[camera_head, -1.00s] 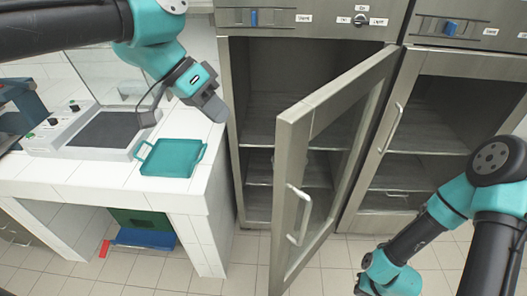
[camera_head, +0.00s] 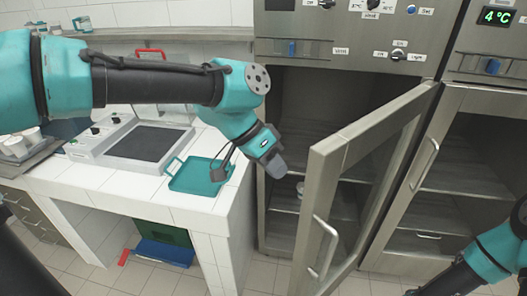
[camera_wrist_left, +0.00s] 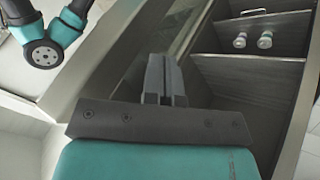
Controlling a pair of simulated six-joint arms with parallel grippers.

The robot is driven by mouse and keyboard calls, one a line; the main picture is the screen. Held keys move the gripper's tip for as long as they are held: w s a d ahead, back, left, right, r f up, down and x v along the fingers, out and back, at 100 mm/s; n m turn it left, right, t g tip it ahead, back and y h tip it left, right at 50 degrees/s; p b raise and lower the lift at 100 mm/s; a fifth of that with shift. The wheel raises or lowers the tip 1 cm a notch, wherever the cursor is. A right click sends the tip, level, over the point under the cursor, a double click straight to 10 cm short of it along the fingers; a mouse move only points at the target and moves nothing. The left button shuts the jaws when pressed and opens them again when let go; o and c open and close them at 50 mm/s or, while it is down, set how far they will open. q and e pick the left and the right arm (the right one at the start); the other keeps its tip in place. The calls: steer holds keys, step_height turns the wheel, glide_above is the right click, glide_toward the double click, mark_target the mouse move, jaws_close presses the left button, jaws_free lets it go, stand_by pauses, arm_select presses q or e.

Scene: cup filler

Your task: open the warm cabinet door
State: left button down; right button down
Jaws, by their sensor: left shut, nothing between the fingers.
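The warm cabinet is the left steel cabinet (camera_head: 262,215). Its framed glass door (camera_head: 315,205) stands wide open, swung out to the right, with a vertical handle (camera_head: 326,250) on its outer face. My left gripper (camera_head: 276,166) is shut and empty at the left part of the cabinet opening. It is left of the door's free edge and apart from the handle. In the left wrist view its closed fingers (camera_wrist_left: 163,80) point toward the shelves. My right gripper is out of view; only part of that arm shows at the lower right.
In the left wrist view two small white cups (camera_wrist_left: 240,41) (camera_wrist_left: 265,40) stand on a cabinet shelf. A teal tray (camera_head: 200,180) lies on the white counter left of the cabinet. The right cabinet (camera_head: 450,140) has a 4 °C display and a shut door.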

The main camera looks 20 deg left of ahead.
arm_select(q)
steer(key=shift+s+d+f, duration=0.2)
steer(key=shift+s+d, duration=0.1)
steer(key=shift+d, duration=0.45)
steer(key=shift+s+d+f, duration=0.2)
steer(key=shift+s+d, duration=0.05)
steer(key=shift+d, duration=0.45)
steer(key=shift+s+d+f, duration=0.2)
steer(key=shift+s+d, duration=0.1)
steer(key=shift+d, duration=0.45)
steer(key=shift+d, duration=0.1)
